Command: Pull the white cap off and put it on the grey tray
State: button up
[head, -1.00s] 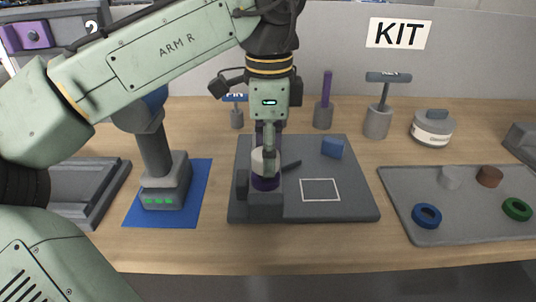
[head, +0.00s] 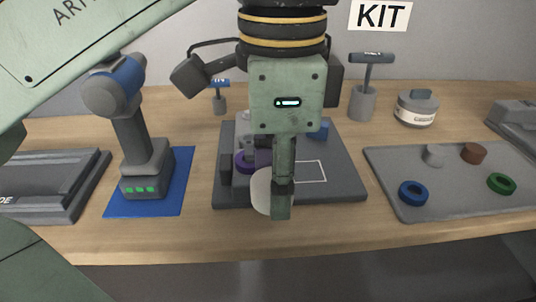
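The white cap (head: 262,192) is in my gripper (head: 278,200), in front of the dark grey fixture plate and apart from the purple-banded part (head: 244,162). One finger hides the cap's right side, and the far finger is hidden. The purple-banded part stands in the fixture (head: 345,180) behind and to the left of the cap, partly covered by my gripper. The grey tray (head: 448,185) lies on the right of the bench, well apart from my gripper.
The tray bears a light grey cap (head: 433,155), a brown cap (head: 474,153), a blue ring (head: 413,193) and a green ring (head: 501,184). A blue-and-grey tool (head: 130,130) stands on a blue mat at left. Bare bench separates fixture and tray.

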jog(key=shift+s+r, duration=0.2)
jog(key=shift+s, duration=0.1)
jog(key=shift+r+p, duration=0.65)
jog(key=shift+p, duration=0.5)
dwell(0.4)
jog(key=shift+r+p, duration=2.35)
jog(key=shift+p, duration=0.6)
jog(key=shift+w+f, duration=0.15)
